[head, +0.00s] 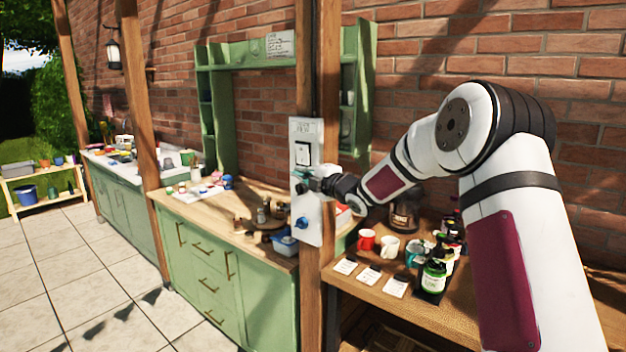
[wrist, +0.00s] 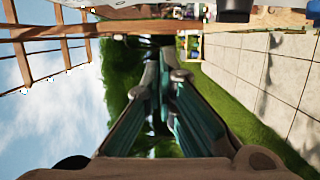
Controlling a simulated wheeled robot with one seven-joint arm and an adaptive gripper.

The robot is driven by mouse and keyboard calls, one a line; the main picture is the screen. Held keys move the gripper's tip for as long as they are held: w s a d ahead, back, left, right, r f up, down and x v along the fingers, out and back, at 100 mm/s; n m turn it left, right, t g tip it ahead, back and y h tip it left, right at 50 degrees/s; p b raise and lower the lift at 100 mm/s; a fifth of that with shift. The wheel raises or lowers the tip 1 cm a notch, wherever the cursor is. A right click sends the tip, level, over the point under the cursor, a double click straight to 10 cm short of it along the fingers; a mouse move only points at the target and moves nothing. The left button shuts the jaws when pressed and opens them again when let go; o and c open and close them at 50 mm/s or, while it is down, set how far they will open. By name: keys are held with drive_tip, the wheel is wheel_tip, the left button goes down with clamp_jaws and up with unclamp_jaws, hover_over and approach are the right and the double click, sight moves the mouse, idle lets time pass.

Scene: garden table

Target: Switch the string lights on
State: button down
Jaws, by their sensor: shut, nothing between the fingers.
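A pale switch panel (head: 308,237) is fixed upright on a wooden post in the head view. It carries a label at the top, a framed rocker switch (head: 303,153) below that, and a blue knob (head: 301,222) near the bottom. My gripper (head: 306,184) is in front of the panel, between the rocker and the knob. Whether it touches the panel cannot be told. In the wrist view my gripper (wrist: 166,66) has its fingers together with nothing between them.
A wooden-topped green cabinet (head: 200,265) with small items stands left of the post. A wooden table (head: 345,288) with mugs (head: 389,247), jars (head: 433,276) and cards is at right, below my arm. A brick wall is behind. Paved floor is free at left.

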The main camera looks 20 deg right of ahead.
drive_tip(key=shift+v, duration=2.6)
drive_tip(key=shift+f, duration=0.1)
drive_tip(key=s+r+m+g+h, duration=0.2)
drive_tip(key=s+r+m+h, duration=0.15)
drive_tip(key=s+m, duration=0.45)
drive_tip(key=s+r+m+g+h, duration=0.25)
drive_tip(key=s+m+h, duration=0.25)
drive_tip(key=s, duration=0.7)
drive_tip(key=s+a+f+m+g, duration=0.1)
drive_tip(key=s+f+m+g, duration=0.1)
drive_tip(key=s, duration=0.7)
drive_tip(key=s+a+f+m+g+y, duration=0.1)
drive_tip(key=s+f+m+g, duration=0.1)
drive_tip(key=s, duration=0.8)
drive_tip(key=s+a+f+m+g, duration=0.2)
drive_tip(key=s+m, duration=0.3)
drive_tip(key=s, duration=0.5)
drive_tip(key=shift+f+y, duration=0.35)
drive_tip(key=shift+f, duration=0.5)
